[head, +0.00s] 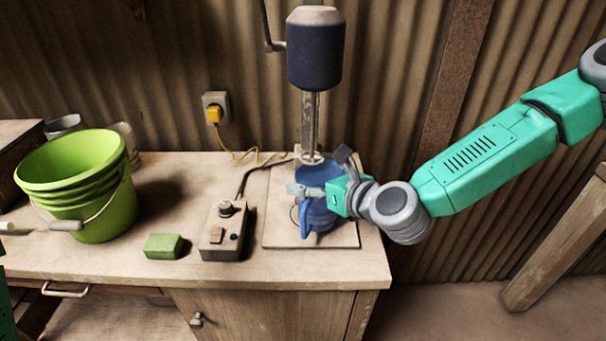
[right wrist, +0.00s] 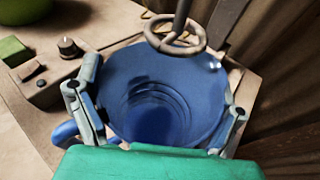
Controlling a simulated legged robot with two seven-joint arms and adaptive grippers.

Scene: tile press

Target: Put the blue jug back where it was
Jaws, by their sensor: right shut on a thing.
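The blue jug (head: 318,214) is at the board (head: 285,237) under the stirring machine, with its handle toward the front left. I cannot tell whether it rests on the board or hangs just above it. My right gripper (head: 321,173) reaches in from the right and is shut around the jug's upper part. In the right wrist view the jug's open mouth (right wrist: 160,92) lies between the two fingers, and its inside looks empty. The machine's ring-shaped stirrer (right wrist: 176,37) is close to the jug's far rim. My left gripper is not in view.
The dark motor head (head: 315,55) hangs above the jug on its shaft. A control box (head: 226,232) with a knob and cable stands left of the board. A green sponge (head: 164,246) and a green bucket (head: 100,205) are farther left. The bench's front right corner is clear.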

